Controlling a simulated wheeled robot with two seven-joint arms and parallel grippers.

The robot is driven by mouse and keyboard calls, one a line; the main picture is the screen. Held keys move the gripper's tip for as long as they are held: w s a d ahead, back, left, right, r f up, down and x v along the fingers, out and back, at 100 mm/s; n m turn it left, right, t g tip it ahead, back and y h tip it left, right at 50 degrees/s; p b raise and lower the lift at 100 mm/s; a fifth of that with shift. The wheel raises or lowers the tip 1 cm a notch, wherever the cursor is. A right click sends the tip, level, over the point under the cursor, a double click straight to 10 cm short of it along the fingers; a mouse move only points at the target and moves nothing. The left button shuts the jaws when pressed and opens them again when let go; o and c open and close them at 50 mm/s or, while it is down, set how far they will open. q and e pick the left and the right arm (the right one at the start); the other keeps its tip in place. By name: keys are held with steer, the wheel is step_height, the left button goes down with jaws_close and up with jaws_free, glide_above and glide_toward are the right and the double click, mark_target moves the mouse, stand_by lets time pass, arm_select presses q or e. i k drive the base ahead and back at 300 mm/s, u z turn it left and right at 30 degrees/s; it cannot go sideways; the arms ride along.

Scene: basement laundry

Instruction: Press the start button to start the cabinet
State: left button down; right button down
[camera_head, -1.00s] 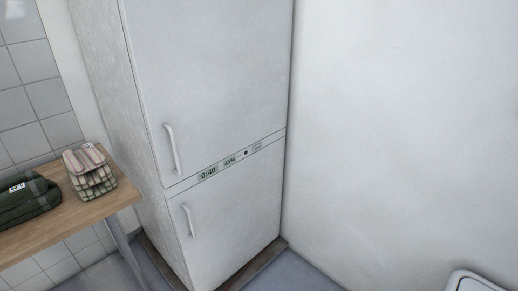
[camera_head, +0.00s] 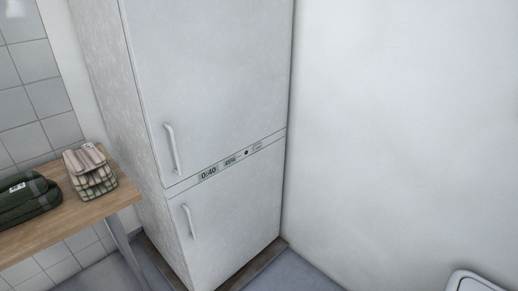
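A tall white cabinet (camera_head: 215,75) with an upper and a lower door stands in the corner, both doors shut. Each door has a white vertical bar handle on its left side, the upper handle (camera_head: 171,149) and the lower handle (camera_head: 189,221). Between the doors runs a narrow control strip (camera_head: 228,164). On it are a display reading 0:40 (camera_head: 208,174), a second small display (camera_head: 230,161), a small dark round dot (camera_head: 246,153) and a small outlined label (camera_head: 258,147) too small to read.
A wooden table (camera_head: 110,204) stands at the left, close to the cabinet, with a folded dark green cloth (camera_head: 29,197) and a folded plaid cloth (camera_head: 89,172) on it. A bare white wall (camera_head: 405,120) adjoins the cabinet.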

mark_target(256, 148)
steer(key=z, duration=0.5)
steer(key=i, duration=1.6)
steer(key=z, duration=0.25)
